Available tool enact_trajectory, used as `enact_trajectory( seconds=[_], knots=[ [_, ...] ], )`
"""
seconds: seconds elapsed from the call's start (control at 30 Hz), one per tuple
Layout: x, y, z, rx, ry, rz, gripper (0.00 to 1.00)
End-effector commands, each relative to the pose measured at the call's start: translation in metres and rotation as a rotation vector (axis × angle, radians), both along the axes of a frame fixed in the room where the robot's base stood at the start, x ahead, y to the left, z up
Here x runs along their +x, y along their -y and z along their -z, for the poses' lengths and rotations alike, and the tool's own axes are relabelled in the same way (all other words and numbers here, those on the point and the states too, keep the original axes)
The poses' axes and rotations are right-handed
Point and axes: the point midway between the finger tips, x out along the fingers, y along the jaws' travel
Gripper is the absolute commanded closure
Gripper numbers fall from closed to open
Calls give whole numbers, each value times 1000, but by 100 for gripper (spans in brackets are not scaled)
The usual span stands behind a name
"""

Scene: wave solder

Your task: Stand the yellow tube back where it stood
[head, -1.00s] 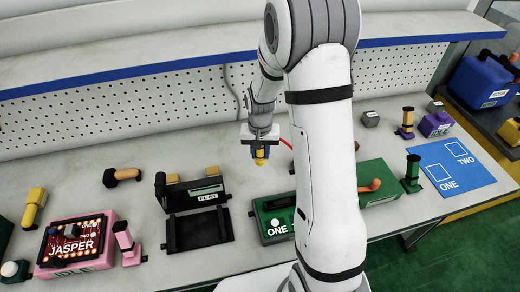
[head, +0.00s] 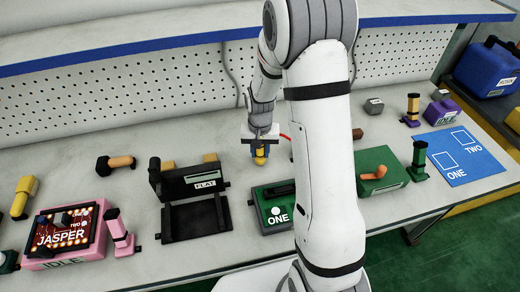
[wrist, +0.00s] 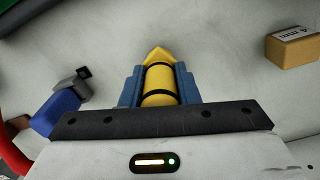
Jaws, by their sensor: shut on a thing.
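In the head view, my gripper (head: 261,152) is above the light grey bench, behind the green box marked ONE. It is shut on the yellow tube (head: 260,160), whose end shows below the jaws. In the wrist view, the tube (wrist: 158,84) has black bands and a pointed yellow tip, and sits between my two blue fingers (wrist: 159,88). The rest of it is hidden by the gripper. I cannot tell from these frames where it stood.
A pink box (head: 75,262) and another yellow piece (head: 24,197) are at left. A blue mat (head: 478,172) is at right. A tan 4 mm block (wrist: 292,48) lies near.

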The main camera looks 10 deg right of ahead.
Motion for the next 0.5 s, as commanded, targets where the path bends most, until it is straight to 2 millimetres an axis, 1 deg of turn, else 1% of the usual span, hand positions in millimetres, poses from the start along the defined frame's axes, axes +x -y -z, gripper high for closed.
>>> enact_trajectory(
  seconds=[0.5],
  knots=[
    [0, 0, 3, 0, 0, 0, 100]
  ],
)
